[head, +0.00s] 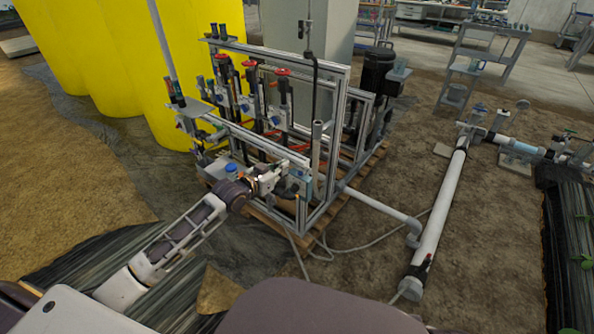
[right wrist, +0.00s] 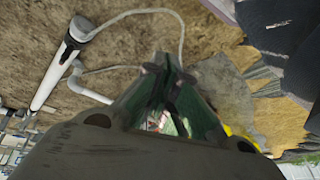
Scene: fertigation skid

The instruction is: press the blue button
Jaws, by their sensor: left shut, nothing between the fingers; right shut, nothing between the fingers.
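A small round blue piece (head: 231,168) shows on top of a grey box at the lower left of the metal skid frame in the head view. I cannot tell for sure whether it is the blue button. My left gripper (head: 289,181) is to the right of it, at the skid's near side, and looks shut and empty; its fingertips are hard to make out against the frame. My right gripper (right wrist: 168,82) shows in the right wrist view, shut and empty, over the ground. No blue button shows clearly in the right wrist view.
The skid's aluminium frame (head: 343,110) holds pipes and red-handled valves (head: 250,64). Yellow tanks (head: 160,70) stand behind it at the left. A white pipe (head: 440,215) runs along the ground at the right, also in the right wrist view (right wrist: 52,75).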

